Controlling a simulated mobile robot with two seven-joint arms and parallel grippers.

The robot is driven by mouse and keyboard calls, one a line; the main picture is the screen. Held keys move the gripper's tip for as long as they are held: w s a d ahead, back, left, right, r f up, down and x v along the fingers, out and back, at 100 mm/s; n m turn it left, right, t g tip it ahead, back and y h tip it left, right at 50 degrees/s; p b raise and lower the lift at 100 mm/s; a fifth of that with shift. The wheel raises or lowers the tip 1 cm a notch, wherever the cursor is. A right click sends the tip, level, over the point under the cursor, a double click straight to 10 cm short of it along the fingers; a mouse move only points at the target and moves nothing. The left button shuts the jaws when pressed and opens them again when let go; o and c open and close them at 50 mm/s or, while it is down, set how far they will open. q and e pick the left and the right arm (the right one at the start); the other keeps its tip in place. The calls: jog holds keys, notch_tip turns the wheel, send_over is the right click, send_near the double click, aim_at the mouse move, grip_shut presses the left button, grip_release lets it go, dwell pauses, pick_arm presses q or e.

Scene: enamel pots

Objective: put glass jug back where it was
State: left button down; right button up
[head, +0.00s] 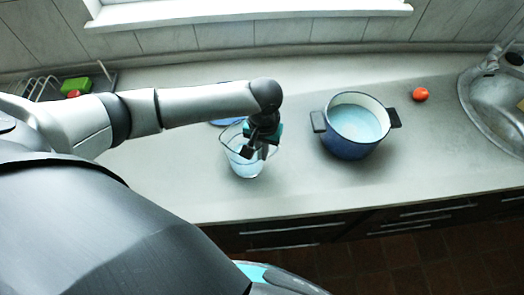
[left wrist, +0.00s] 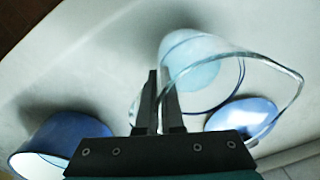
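The clear glass jug (head: 240,168) is at the front of the counter, left of the blue pot, and looks upright. Pale blue shows inside it. In the left wrist view the jug (left wrist: 215,95) has its wide rim beside my fingers. My left gripper (head: 258,152) is at the jug's right side in the head view. Its fingers (left wrist: 161,75) are close together, with the glass handle seeming to pass between them. Whether the jug's base touches the counter is hard to tell. My right gripper is in neither view.
A blue enamel pot (head: 347,148) with pale blue contents stands to the right. A blue flat round thing (head: 224,122) lies behind the jug, partly hidden. A tomato (head: 420,94) and a sink (head: 492,112) are farther right. A dish rack (head: 35,88) and green block (head: 75,85) are at the left.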

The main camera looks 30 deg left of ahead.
pick_arm(q)
jog(key=c, duration=1.5)
grip_release()
jog(key=shift+f, duration=0.1)
jog(key=o, duration=0.4)
jog(key=shift+o, duration=0.2)
notch_tip(320, 180, up, 12)
jog(key=p, duration=0.2)
jog(key=shift+d+r, duration=0.15)
jog(key=shift+r, duration=0.05)
